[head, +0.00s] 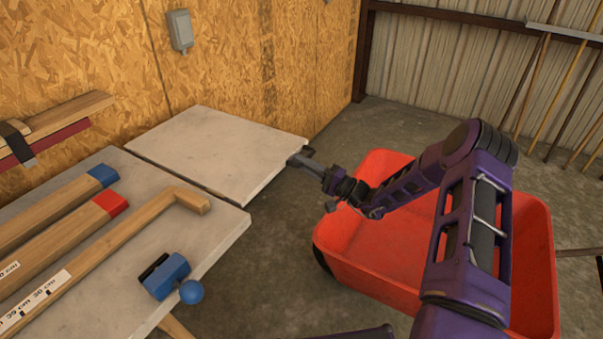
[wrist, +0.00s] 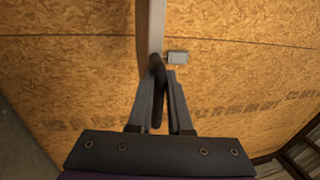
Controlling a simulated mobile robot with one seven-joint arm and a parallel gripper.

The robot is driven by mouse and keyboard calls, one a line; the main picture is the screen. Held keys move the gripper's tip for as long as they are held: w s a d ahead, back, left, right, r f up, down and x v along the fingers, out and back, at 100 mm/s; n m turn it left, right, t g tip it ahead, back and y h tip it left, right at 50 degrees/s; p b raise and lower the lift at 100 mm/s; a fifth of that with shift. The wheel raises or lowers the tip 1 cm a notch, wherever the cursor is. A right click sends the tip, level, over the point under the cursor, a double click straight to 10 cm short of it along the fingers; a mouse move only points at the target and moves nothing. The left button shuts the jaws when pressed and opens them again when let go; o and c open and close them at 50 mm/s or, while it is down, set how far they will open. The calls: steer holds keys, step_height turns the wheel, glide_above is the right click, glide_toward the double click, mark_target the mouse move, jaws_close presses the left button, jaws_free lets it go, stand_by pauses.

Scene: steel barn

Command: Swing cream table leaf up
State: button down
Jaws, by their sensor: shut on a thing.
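The cream table leaf (head: 215,143) extends from the far end of the table (head: 105,285), with a dark narrow gap between them. It looks about level with the table top. My gripper (head: 298,160) is at the leaf's right edge, shut on a dark handle there. In the wrist view, the fingers (wrist: 160,95) close around the dark handle (wrist: 157,88), and the leaf (wrist: 149,30) shows edge-on above them. The underside of the leaf and any support are hidden.
Wooden bars with blue and red ends (head: 65,240) and a blue clamp with a ball knob (head: 167,277) lie on the table. A red cart (head: 375,240) stands right of the leaf, under my arm. A chipboard wall (head: 240,60) with a grey box (head: 180,31) is behind.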

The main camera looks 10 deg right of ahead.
steer(key=shift+r+n, duration=0.2)
steer(key=shift+n, duration=0.1)
steer(key=shift+r, duration=0.1)
steer(key=c, duration=0.8)
jaws_free()
steer(key=shift+c, duration=0.2)
steer(key=v, duration=1.7)
steer(key=shift+d, duration=0.25)
